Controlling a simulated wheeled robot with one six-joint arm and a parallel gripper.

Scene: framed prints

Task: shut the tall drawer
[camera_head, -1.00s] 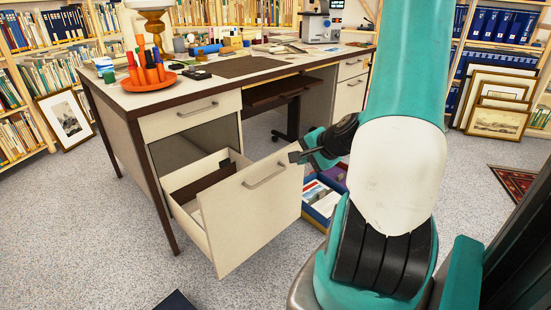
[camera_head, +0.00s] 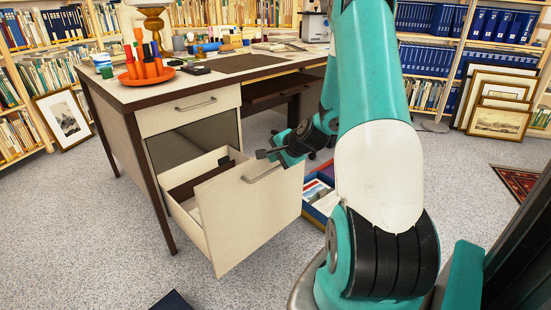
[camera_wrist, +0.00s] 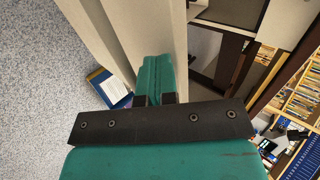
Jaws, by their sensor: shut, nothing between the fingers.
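The tall drawer (camera_head: 235,222) is the deep lower drawer of the desk's left pedestal. It stands pulled well out, with a cream front, a bar handle (camera_head: 262,173) and an open top showing a dark divider. My gripper (camera_head: 264,154) is shut and empty at the top edge of the drawer front, just above the handle. In the wrist view its closed teal fingers (camera_wrist: 153,78) lie against or very close to a cream panel; I cannot tell whether they touch.
The desk (camera_head: 190,87) has a shut upper drawer (camera_head: 190,107) above the open one. A blue box (camera_head: 318,196) with papers stands on the floor right of the drawer. A dark flat object (camera_head: 175,300) lies at the front.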

